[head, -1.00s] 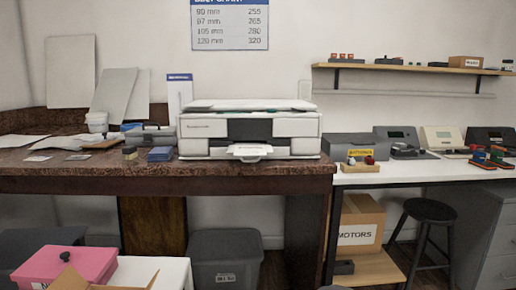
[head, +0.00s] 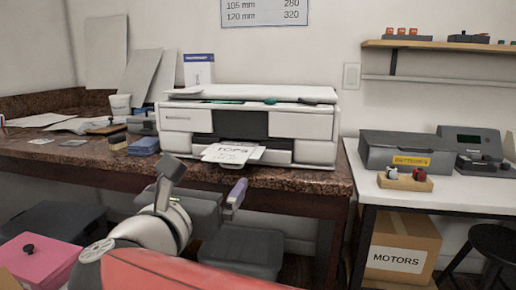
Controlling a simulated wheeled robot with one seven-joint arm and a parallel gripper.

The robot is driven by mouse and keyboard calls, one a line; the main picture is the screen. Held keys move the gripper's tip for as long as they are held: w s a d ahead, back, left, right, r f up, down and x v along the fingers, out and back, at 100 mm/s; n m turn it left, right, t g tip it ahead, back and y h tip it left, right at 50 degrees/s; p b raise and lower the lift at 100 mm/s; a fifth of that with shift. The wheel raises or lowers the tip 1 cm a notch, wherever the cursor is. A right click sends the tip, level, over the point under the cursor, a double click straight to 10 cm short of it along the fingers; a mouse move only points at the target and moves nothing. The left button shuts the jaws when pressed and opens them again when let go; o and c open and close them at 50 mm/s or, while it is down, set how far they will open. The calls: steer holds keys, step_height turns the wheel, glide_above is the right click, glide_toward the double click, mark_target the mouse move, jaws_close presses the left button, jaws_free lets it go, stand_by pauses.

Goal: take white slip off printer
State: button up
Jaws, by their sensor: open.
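The white printer (head: 178,118) stands on the dark speckled counter. A white slip (head: 231,153) printed "TOPS" lies at its front, on the output tray below the dark slot, and sticks out toward me. My gripper (head: 207,176) is at the lower middle of the head view, in front of the counter edge and below the slip in the picture. Its two fingers are spread apart with nothing between them. It appears apart from the slip.
Grey cases and a blue stack (head: 144,145) lie left of the printer. A grey batteries box (head: 388,150) stands on the white table at right. A pink box (head: 38,262) and a grey bin (head: 240,250) stand below the counter.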

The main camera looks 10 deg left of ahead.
mark_target(222, 161)
steer(key=w, duration=0.2)
steer(key=w+r+p, duration=0.1)
steer(key=w, duration=0.2)
steer(key=w+d+p, duration=0.1)
steer(key=w, duration=0.1)
steer(key=shift+w+r, duration=0.15)
steer(key=shift+r, duration=0.1)
steer(key=c, duration=1)
